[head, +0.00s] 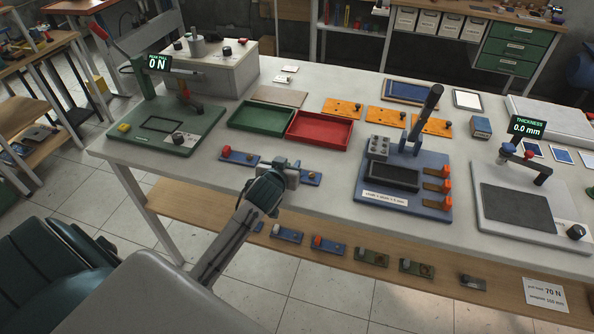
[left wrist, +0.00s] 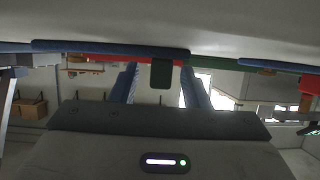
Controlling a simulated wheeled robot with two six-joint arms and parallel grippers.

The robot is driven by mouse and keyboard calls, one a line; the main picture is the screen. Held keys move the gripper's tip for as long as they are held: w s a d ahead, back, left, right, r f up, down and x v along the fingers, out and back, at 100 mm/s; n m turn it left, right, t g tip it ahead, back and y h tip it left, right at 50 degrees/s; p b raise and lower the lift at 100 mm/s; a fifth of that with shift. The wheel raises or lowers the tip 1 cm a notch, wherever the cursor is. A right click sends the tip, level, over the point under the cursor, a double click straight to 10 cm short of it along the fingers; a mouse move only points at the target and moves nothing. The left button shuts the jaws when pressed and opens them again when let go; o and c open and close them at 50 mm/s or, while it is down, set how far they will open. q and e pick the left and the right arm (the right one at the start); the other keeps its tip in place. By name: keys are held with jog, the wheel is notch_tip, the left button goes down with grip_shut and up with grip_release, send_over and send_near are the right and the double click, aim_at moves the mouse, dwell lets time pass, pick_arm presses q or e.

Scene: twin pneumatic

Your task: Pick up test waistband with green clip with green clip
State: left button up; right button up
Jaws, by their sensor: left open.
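A blue strip (head: 312,181) lies near the table's front edge, partly hidden by my left gripper. In the left wrist view, which looks upside down, the strip (left wrist: 100,46) carries a dark green clip (left wrist: 161,73). My left gripper (head: 292,172) is low over the strip's left part in the head view. Its fingers (left wrist: 160,86) are open, one to each side of the clip in the picture. I cannot tell whether they touch it. My right gripper is not in view.
Another blue strip (head: 239,158) with a red piece lies just left. Behind are a green tray (head: 238,126) and a red tray (head: 345,141). A blue fixture (head: 430,205) with a black lever stands right. More strips lie on the wooden shelf (head: 190,209) below.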

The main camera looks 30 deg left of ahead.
pick_arm(q)
jog(key=shift+x, duration=1.25)
grip_shut()
